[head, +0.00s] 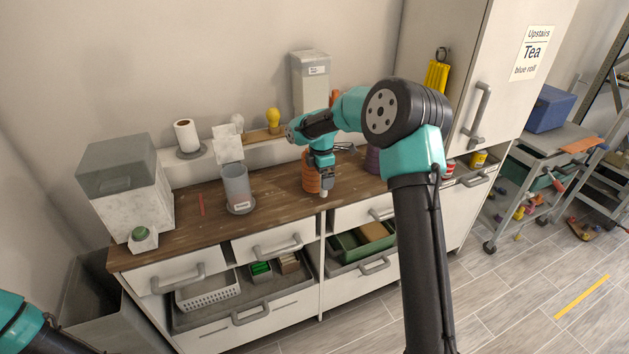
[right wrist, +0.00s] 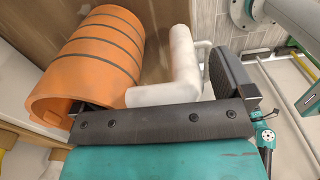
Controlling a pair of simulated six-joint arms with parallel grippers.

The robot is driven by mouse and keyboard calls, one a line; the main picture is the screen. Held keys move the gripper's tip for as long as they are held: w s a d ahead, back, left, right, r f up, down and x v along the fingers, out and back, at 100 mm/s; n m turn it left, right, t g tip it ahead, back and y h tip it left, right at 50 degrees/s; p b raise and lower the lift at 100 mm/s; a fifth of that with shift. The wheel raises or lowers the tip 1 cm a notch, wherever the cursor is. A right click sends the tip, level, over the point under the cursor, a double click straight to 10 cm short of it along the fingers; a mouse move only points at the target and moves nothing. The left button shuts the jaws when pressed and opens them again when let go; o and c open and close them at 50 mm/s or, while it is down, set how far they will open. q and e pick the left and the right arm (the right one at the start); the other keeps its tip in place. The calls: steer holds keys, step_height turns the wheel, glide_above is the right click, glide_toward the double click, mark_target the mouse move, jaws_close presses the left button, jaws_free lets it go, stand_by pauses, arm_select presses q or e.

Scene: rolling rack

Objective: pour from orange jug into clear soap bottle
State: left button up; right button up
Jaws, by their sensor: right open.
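The orange jug (head: 310,172) stands on the wooden counter in the head view, partly hidden by my right gripper (head: 325,184). In the right wrist view the jug (right wrist: 95,65) is a ribbed orange cylinder with dark bands. A white bent piece (right wrist: 178,75), which looks like its handle, lies close to the open right gripper. I cannot tell whether the fingers touch it. The clear soap bottle (head: 236,184) is a greyish see-through container with a label, standing on a round coaster left of the jug. My left gripper is out of view.
A grey-lidded white bin (head: 125,185) stands at the counter's left end. A paper roll (head: 187,136) and a yellow bulb-shaped item (head: 273,117) are on the back ledge. Counter (head: 272,192) is bare between bottle and jug.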

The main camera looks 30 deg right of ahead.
stand_by(0.4)
steer(key=c, duration=1.2)
